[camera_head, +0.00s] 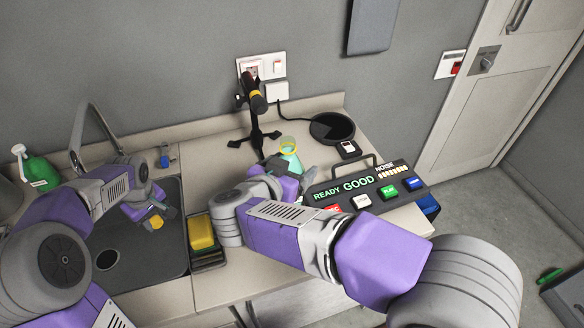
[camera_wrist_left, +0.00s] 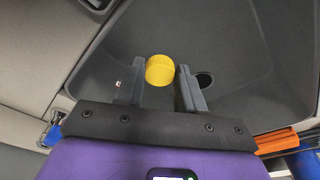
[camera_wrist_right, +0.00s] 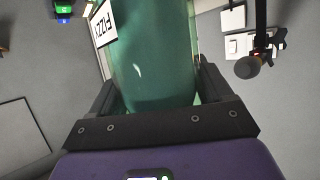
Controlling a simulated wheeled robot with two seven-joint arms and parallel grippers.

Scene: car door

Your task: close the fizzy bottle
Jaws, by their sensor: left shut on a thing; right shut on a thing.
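My left gripper (camera_head: 152,213) is over the dark sink and shut on a yellow cap (camera_head: 156,222). In the left wrist view the cap (camera_wrist_left: 160,70) sits between the fingertips.
The sink (camera_head: 115,240) with a tap lies at left. A yellow sponge (camera_head: 201,232) sits in a holder beside it. A microphone on a stand (camera_head: 257,105) is behind the bottle. A noise-meter box (camera_head: 365,185) with coloured buttons and a round black pad (camera_head: 332,127) stand to the right.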

